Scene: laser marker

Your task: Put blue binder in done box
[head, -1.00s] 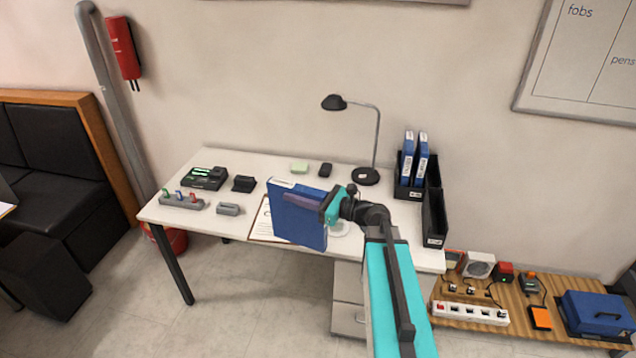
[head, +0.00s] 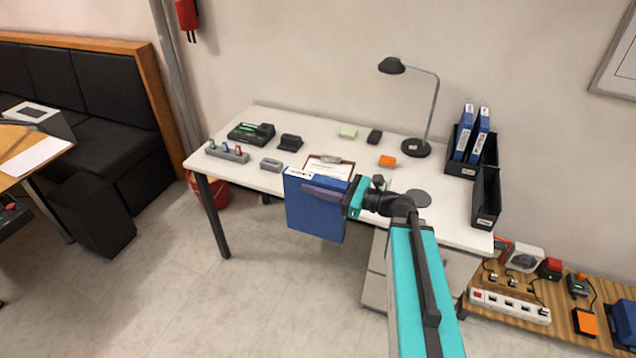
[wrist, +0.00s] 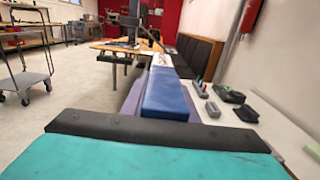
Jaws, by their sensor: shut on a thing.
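My gripper (head: 340,197) is shut on a blue binder (head: 314,218) and holds it upright at the front edge of the white desk, partly hiding a clipboard. In the wrist view the blue binder (wrist: 166,95) extends away from the gripper, along its purple finger. Two other blue binders (head: 470,133) stand in a black holder at the desk's right end. In front of them is an empty-looking black box (head: 486,197) with a white label too small to read. I cannot tell whether it is the done box.
The white desk (head: 262,183) carries a lamp (head: 417,149), a marker rack (head: 227,152), small devices and an orange object (head: 387,161). A low wooden shelf (head: 548,330) with electrical items stands right. The floor at front left is clear.

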